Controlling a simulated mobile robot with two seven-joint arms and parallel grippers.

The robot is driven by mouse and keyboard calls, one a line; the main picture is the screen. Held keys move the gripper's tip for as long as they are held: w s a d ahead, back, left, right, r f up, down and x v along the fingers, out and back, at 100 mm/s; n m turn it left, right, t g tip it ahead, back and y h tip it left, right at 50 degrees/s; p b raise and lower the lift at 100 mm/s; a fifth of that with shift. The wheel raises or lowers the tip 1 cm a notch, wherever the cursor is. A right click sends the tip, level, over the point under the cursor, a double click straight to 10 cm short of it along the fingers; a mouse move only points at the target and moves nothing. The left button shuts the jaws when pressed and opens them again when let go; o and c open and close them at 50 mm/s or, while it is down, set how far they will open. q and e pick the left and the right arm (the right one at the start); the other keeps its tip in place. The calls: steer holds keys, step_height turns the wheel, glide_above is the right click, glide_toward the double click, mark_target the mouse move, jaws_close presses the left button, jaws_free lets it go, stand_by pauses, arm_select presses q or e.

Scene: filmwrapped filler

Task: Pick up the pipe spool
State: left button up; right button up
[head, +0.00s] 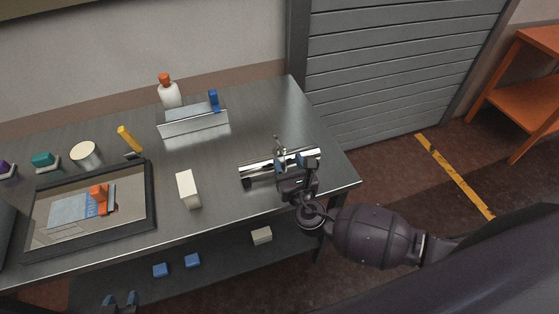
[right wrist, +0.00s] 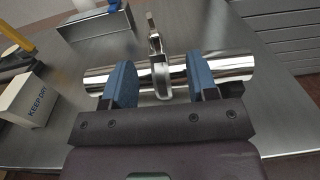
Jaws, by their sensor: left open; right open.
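The pipe spool (head: 258,169) is a shiny chrome tube with a clamp and upright wing nut at its middle. It lies near the right end of the metal table. In the right wrist view the pipe spool (right wrist: 233,66) runs across the picture. My right gripper (head: 292,162) is open at it. In the right wrist view its blue fingers (right wrist: 159,82) stand either side of the clamp, overlapping the tube; I cannot tell if they touch it. My left gripper (head: 119,299) is open and empty, low at the picture's bottom left, away from the spool.
A white box (head: 188,189) stands left of the spool. A metal tray (head: 194,124) and a white bottle (head: 170,95) are behind. A dark-framed tray (head: 150,197) lies at left. Blue blocks (head: 192,260) lie on the lower shelf. Table between box and spool is clear.

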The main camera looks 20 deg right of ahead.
mark_target(280, 151)
steer(key=shift+w+a+f, duration=0.15)
steer(key=shift+w, duration=1.45)
steer(key=shift+w+a+f, duration=0.1)
steer(key=shift+w+a, duration=0.05)
steer(key=shift+w, duration=1.4)
jaws_close()
steer(key=shift+r, duration=0.15)
